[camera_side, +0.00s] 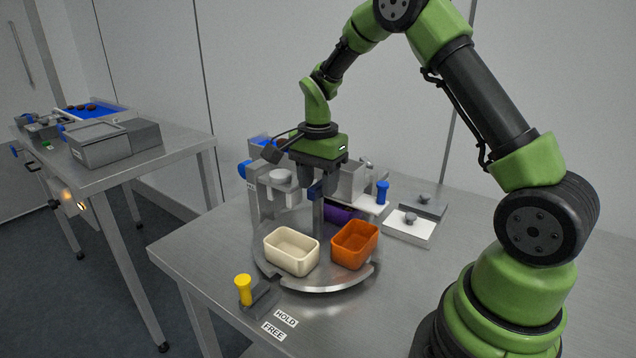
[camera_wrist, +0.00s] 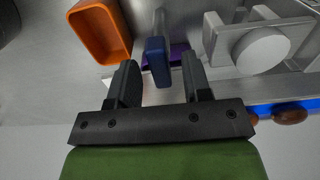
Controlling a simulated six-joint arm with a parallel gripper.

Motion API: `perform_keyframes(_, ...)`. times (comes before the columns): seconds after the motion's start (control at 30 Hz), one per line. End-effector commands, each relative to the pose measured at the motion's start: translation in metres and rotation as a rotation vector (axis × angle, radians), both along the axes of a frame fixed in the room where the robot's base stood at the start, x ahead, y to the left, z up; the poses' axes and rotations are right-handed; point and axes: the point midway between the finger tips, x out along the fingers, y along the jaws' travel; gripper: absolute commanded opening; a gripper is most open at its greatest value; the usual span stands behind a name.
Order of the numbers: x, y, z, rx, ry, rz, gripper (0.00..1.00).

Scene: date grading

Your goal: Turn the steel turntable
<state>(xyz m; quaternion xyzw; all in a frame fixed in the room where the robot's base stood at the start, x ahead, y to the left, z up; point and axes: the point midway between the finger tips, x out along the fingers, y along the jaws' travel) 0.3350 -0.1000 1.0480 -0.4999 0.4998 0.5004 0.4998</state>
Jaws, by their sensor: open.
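The steel turntable (camera_side: 312,287) is a round disc on the table. It carries a cream bin (camera_side: 291,252) at its front left, an orange bin (camera_side: 354,245) at its front right and a purple bin (camera_side: 338,213) at the back, mostly hidden. A grey upright post with a blue top (camera_side: 314,193) rises among the bins. My gripper (camera_side: 318,190) points down over it, open. In the wrist view, the blue top (camera_wrist: 157,62) lies between the spread fingers of my gripper (camera_wrist: 160,70), with gaps showing on both sides. The orange bin (camera_wrist: 102,30) is at upper left there.
A yellow-knobbed latch (camera_side: 244,290) sits at the turntable's front left, by HOLD (camera_side: 286,318) and FREE (camera_side: 273,332) labels. A grey fixture (camera_side: 275,190) stands close behind. Lidded blocks (camera_side: 410,227) lie at right. A second table (camera_side: 170,142) stands at left.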

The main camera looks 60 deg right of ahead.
Motion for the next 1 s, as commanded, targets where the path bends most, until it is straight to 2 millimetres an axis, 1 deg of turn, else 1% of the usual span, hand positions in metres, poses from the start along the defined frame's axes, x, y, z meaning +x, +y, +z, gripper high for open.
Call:
perform_keyframes(0.1, -0.0002, 0.0002, -0.0061, 0.001, 0.001, -0.001, 0.45)
perform_keyframes(0.33, 0.0000, 0.0002, -0.0065, 0.000, -0.001, -0.001, 0.45)
perform_keyframes(0.37, 0.0000, 0.0002, -0.0065, 0.000, -0.001, -0.001, 0.42)
perform_keyframes(0.4, 0.0000, 0.0002, -0.0064, 0.000, -0.001, -0.001, 0.33)
perform_keyframes(0.47, 0.0000, 0.0002, -0.0064, 0.000, -0.001, 0.000, 0.19)
perform_keyframes(0.5, 0.0000, 0.0001, -0.0063, 0.000, -0.001, 0.000, 0.10)
perform_keyframes(0.53, 0.0000, 0.0001, -0.0063, 0.000, -0.001, 0.000, 0.03)
perform_keyframes(0.57, 0.0000, 0.0001, -0.0063, 0.000, -0.001, 0.000, 0.00)
perform_keyframes(1.0, 0.0001, 0.0000, -0.0059, 0.000, -0.001, 0.030, 0.00)
